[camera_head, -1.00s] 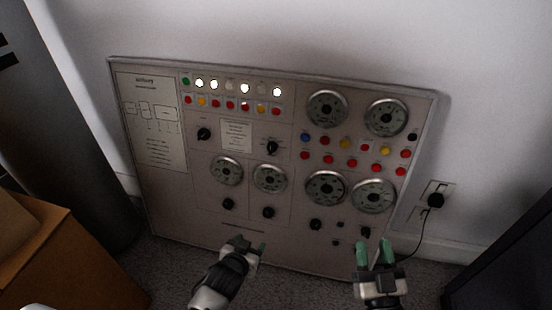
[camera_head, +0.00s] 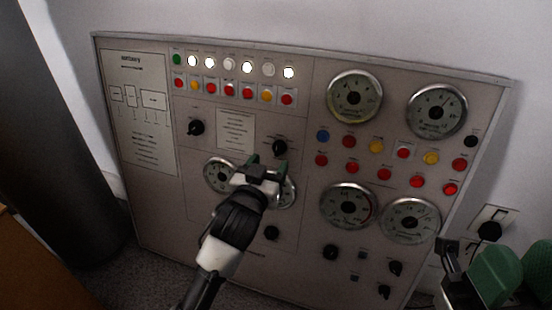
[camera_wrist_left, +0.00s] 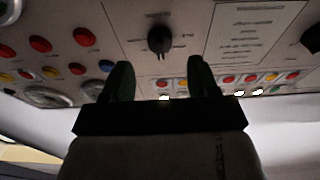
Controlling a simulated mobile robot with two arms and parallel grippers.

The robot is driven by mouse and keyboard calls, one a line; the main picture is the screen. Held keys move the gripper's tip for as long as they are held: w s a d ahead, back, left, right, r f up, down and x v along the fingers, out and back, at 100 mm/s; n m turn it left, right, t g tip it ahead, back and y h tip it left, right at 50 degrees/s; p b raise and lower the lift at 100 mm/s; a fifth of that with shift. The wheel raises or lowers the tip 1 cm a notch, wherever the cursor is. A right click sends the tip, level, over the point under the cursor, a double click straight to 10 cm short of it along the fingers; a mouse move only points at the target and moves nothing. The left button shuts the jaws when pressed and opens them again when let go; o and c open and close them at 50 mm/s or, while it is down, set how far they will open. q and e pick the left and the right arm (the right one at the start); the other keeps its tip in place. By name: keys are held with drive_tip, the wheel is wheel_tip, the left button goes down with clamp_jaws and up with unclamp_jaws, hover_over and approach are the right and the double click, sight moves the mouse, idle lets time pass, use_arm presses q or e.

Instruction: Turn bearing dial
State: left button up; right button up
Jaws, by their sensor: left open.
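The upright control panel carries several black knobs with labels too small to read, so I cannot tell which is the bearing dial. My left gripper (camera_head: 268,164) is open in front of the panel, just below the upper-right black knob (camera_head: 279,147). In the left wrist view, a black knob (camera_wrist_left: 159,40) lies ahead of the gap between the open fingers (camera_wrist_left: 157,82), apart from them. The upper-left black knob (camera_head: 196,128) is clear to the left. My right gripper (camera_head: 516,268) is large at the lower right, partly cut off; its jaw opening is unclear.
The panel (camera_head: 215,230) leans at the wall. Round gauges (camera_head: 354,97) and coloured buttons (camera_head: 383,175) fill its right half. My left gripper partly covers a lower gauge (camera_head: 288,194). A wall socket with a black plug (camera_head: 489,231) is at right. A dark column (camera_head: 50,150) stands left.

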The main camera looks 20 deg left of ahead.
sight(276, 153)
use_arm(q)
drive_tip(key=w+b, duration=0.1)
drive_tip(key=w, duration=0.4)
drive_tip(key=shift+d, duration=0.1)
drive_tip(key=c, duration=0.9)
